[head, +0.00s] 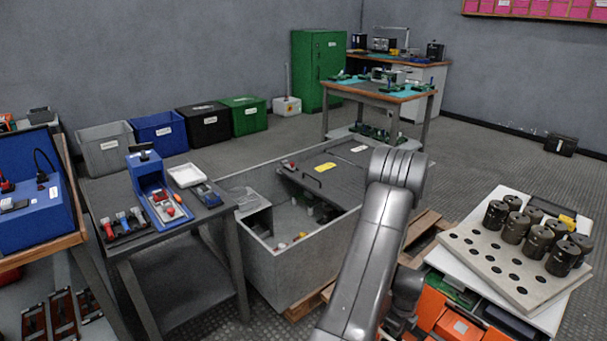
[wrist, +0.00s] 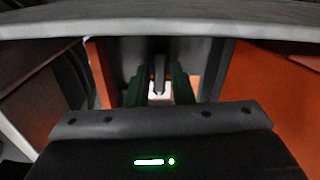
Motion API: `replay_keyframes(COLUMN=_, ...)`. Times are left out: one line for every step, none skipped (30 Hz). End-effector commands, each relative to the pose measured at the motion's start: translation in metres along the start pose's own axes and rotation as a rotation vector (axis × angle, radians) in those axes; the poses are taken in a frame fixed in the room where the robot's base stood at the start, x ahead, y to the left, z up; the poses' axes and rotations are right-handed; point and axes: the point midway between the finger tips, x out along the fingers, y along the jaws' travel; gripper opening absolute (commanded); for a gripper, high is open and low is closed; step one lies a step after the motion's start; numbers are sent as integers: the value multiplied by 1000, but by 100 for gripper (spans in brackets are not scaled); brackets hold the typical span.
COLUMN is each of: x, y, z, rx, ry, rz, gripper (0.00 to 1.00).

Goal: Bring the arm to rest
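My gripper (wrist: 160,90) shows in the wrist view as a dark body with a green status light and two dark green fingers. The fingers stand apart, with a gap between them, and I see nothing held. Beyond the gap are a narrow grey upright piece (wrist: 159,70) and a small white patch; I cannot tell what they are. In the head view my grey arm (head: 375,240) rises from the bottom middle and bends near the right-hand cart. The gripper itself is hidden there.
A white-topped cart (head: 440,268) with orange drawers (head: 455,328) and a rack of dark cylinders (head: 515,228) stands close right of my arm. A large open grey bin (head: 290,275) is left of it. A dark workbench (head: 120,240) stands further left. Open floor (head: 480,160) lies behind.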

Motion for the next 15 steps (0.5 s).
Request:
replay_keyframes(x=-1, y=0, z=0, rx=-36, ry=0, rz=1, gripper=21)
replay_keyframes(x=-1, y=0, z=0, rx=-61, ry=0, rz=1, gripper=21)
replay_keyframes(x=-1, y=0, z=0, rx=-94, ry=0, rz=1, gripper=21)
replay_keyframes(x=-1, y=0, z=0, rx=-118, ry=0, rz=1, gripper=21)
replay_keyframes(x=-1, y=0, z=0, rx=-142, ry=0, rz=2, gripper=21)
replay_keyframes(x=-1, y=0, z=0, rx=-174, ry=0, rz=2, gripper=21)
replay_keyframes(x=-1, y=0, z=0, rx=-198, ry=0, rz=2, gripper=21)
replay_keyframes(x=-1, y=1, z=0, rx=-223, ry=0, rz=2, gripper=21)
replay_keyframes(x=-1, y=1, z=0, rx=-256, ry=0, rz=2, gripper=21)
replay_keyframes(x=-1, y=1, z=0, rx=-280, ry=0, rz=2, gripper=21)
replay_keyframes(x=-1, y=1, z=0, rx=-303, ry=0, rz=2, gripper=21)
replay_keyframes(x=-1, y=1, z=0, rx=-334, ry=0, rz=2, gripper=21)
replay_keyframes(x=-1, y=1, z=0, rx=-355, ry=0, rz=2, gripper=21)
replay_keyframes(x=-1, y=1, z=0, rx=-377, ry=0, rz=2, gripper=21)
replay_keyframes(x=-1, y=1, z=0, rx=-403, ry=0, rz=2, gripper=21)
